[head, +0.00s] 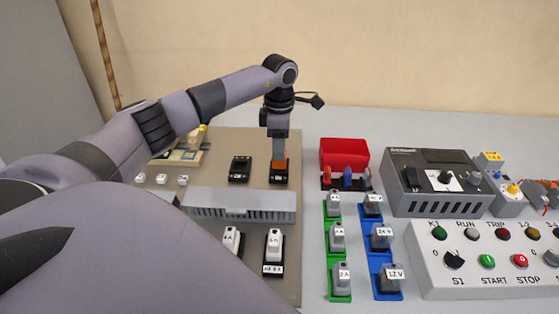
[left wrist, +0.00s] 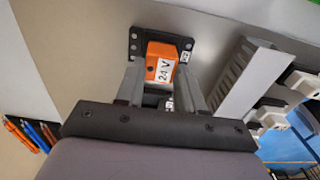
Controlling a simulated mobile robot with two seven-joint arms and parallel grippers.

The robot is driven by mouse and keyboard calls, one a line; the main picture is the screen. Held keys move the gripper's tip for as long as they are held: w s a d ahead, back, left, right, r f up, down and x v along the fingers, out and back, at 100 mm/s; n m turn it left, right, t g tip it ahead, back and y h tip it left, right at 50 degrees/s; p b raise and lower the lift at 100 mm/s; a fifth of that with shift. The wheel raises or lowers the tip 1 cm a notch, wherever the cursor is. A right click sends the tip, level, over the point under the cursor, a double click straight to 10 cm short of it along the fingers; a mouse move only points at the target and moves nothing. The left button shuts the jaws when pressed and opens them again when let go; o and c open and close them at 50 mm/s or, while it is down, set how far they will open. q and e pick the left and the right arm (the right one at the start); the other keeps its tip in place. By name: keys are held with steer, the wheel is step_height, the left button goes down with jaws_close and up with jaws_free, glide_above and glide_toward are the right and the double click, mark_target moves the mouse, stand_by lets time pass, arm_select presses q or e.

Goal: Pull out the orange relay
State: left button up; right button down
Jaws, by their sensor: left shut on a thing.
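The orange relay (head: 279,154) sits upright in a black socket (head: 279,175) on the grey-brown panel, at the panel's right side in the head view. In the left wrist view the relay (left wrist: 161,64) shows a white "24 V" label, with the black socket (left wrist: 135,42) around its base. My left gripper (head: 279,143) points straight down over the relay. Its two fingers (left wrist: 163,88) are shut on the relay's sides. The relay appears still in or right at the socket; the exact gap is hard to tell. My right gripper does not show.
An empty-looking black socket (head: 239,169) is left of the relay. A grey slotted duct (head: 240,204) runs in front. To the right stand a red bin (head: 345,152), green and blue racks of relays, a grey device (head: 435,183) and a control box (head: 480,262).

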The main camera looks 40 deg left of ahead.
arm_select(q)
steer(key=shift+r+p, duration=0.55)
steer(key=shift+r, duration=0.35)
steer(key=shift+r, duration=0.1)
steer(key=shift+r+p, duration=0.3)
steer(key=shift+p, duration=0.05)
step_height(320, 180, up, 5)
steer(key=p, duration=0.4)
